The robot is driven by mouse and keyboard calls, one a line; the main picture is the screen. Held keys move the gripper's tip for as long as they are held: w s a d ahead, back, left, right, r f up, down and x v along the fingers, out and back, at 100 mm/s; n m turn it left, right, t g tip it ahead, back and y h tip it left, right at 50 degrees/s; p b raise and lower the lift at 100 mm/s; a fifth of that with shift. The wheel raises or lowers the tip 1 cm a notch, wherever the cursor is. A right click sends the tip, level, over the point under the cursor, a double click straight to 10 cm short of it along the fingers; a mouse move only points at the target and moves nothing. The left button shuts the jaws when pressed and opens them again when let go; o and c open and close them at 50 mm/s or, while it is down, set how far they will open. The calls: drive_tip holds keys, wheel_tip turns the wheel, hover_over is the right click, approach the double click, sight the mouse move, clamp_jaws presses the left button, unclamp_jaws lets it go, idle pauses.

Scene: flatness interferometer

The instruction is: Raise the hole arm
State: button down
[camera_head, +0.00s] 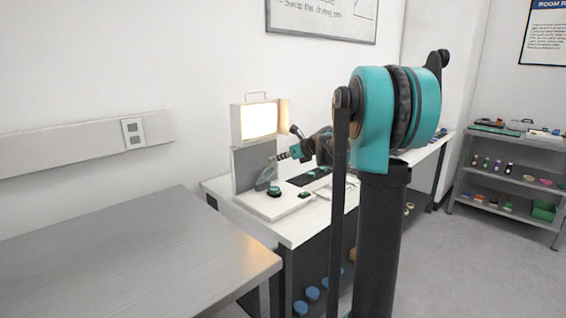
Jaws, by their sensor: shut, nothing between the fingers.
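The interferometer stands on a white bench. It has a pale base (290,206), an upright grey panel (250,166) and a lamp box (260,120) with a bright, lit window on top. My arm reaches over the bench from the right, and my gripper (272,164) is shut and empty in front of the grey panel. A small grey-green piece (266,177) shows just below the gripper; I cannot tell if they touch. A dark round part (274,191) sits on the base below it. The hole arm is too small or hidden to make out.
A bare metal table (130,255) fills the lower left. Several blue round things (312,293) lie under the bench. A shelf unit (510,180) with small items stands at the far right. My own column and shoulder hide part of the bench.

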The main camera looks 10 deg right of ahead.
drive_tip(key=shift+w+a+r+g+h, duration=0.35)
drive_tip(key=shift+w+a+r+g, duration=0.25)
drive_tip(key=shift+w+a, duration=0.6)
drive_tip(key=shift+w+a+r+g+h, duration=0.45)
drive_tip(key=shift+w+a+r, duration=0.35)
drive_tip(key=shift+w, duration=0.85)
drive_tip(key=shift+w+a+r+g+h, duration=0.3)
drive_tip(key=shift+w+a+r+g, duration=0.3)
drive_tip(key=shift+w+a, duration=0.65)
drive_tip(key=shift+w+d, duration=0.15)
drive_tip(key=shift+d, duration=0.05)
